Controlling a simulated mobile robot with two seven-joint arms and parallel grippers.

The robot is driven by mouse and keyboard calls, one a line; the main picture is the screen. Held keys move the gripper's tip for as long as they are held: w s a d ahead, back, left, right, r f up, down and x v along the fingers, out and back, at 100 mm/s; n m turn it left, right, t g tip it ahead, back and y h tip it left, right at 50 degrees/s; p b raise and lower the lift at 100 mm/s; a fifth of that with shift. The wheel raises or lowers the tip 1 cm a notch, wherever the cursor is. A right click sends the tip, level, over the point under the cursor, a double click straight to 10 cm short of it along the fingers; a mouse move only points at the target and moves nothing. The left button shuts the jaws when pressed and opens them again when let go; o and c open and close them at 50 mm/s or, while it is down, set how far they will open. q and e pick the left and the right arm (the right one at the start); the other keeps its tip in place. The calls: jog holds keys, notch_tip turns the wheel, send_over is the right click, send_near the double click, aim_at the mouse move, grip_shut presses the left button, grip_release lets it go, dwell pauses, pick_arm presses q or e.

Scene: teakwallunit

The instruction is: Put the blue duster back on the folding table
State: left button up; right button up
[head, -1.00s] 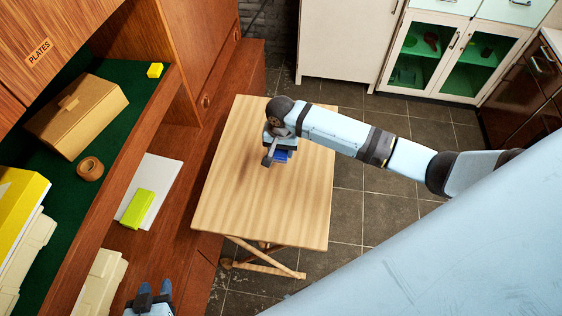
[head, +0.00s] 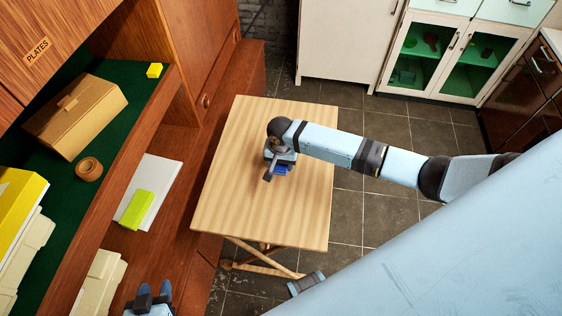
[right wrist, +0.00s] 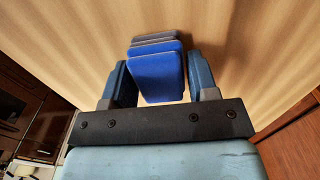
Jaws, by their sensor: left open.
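The blue duster (head: 283,169) is over the middle of the folding table (head: 235,200), partly hidden by my right gripper (head: 275,171). In the right wrist view the duster (right wrist: 157,78) sits between the two fingers of my right gripper, its blue face toward the camera and grey layers behind it. Whether the duster touches the tabletop cannot be told. My left gripper (head: 153,290) is open and empty at the bottom left of the head view, away from the table.
A wooden wall unit stands at the left, its green-lined shelf holding a tan box (head: 76,115), a brown ring (head: 89,168) and a yellow block (head: 154,70). A lime block (head: 137,208) lies on white sheets (head: 158,180) lower down. The visible tabletop around the duster is clear.

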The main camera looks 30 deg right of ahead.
jog(key=shift+o, duration=1.4)
